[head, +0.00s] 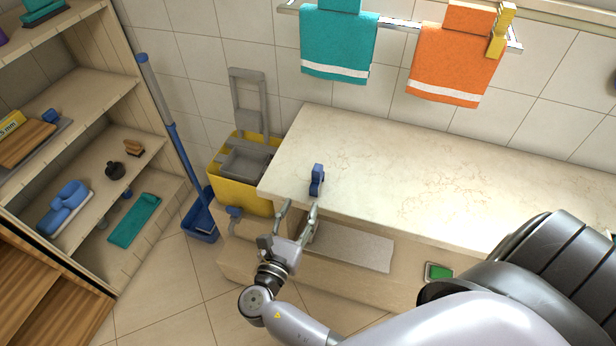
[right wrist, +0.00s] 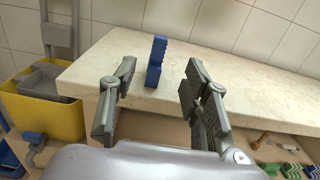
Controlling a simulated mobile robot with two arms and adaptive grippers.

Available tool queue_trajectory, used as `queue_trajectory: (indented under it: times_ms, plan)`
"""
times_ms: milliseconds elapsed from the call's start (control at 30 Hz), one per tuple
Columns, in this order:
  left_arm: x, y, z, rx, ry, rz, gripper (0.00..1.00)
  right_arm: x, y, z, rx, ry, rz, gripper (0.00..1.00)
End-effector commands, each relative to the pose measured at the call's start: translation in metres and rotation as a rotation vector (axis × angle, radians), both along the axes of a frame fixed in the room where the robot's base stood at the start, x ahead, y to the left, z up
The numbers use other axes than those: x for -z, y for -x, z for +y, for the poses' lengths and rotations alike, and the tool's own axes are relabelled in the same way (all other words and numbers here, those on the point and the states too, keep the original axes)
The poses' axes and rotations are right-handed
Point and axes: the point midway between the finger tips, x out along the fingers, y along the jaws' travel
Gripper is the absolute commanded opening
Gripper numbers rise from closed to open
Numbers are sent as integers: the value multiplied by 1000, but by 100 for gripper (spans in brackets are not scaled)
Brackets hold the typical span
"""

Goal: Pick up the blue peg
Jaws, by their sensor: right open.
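The blue peg (head: 317,180) stands on the pale marble countertop (head: 400,180), close to its left front edge. In the right wrist view the blue peg (right wrist: 155,61) shows upright beyond and between the open fingers. My right gripper (head: 299,208) is open and empty, just in front of the counter edge and short of the peg. In the right wrist view its two fingers (right wrist: 154,90) are spread wide, with no contact on the peg. My left gripper is not in view.
A yellow mop bucket (head: 240,188) stands left of the counter, with a blue broom and dustpan (head: 200,215) beside it. Teal (head: 338,45) and orange (head: 455,62) towels hang on the rail above. A lower shelf (head: 350,247) lies under the counter. The countertop right of the peg is clear.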

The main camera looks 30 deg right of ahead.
Motion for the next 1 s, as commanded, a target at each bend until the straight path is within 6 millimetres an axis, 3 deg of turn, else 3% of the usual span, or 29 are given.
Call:
queue_trajectory:
  times_ms: [133, 300, 667, 1000]
  plan:
    - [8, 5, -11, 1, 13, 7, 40, 2, -23, -26, 1, 0, -4, 43]
    - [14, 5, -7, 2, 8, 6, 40, 1, -45, -52, 0, -3, -3, 43]
    - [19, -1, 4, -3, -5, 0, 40, 0, -62, -73, -1, -3, -1, 43]
    - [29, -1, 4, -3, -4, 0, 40, -4, -89, -108, -2, -4, 0, 43]
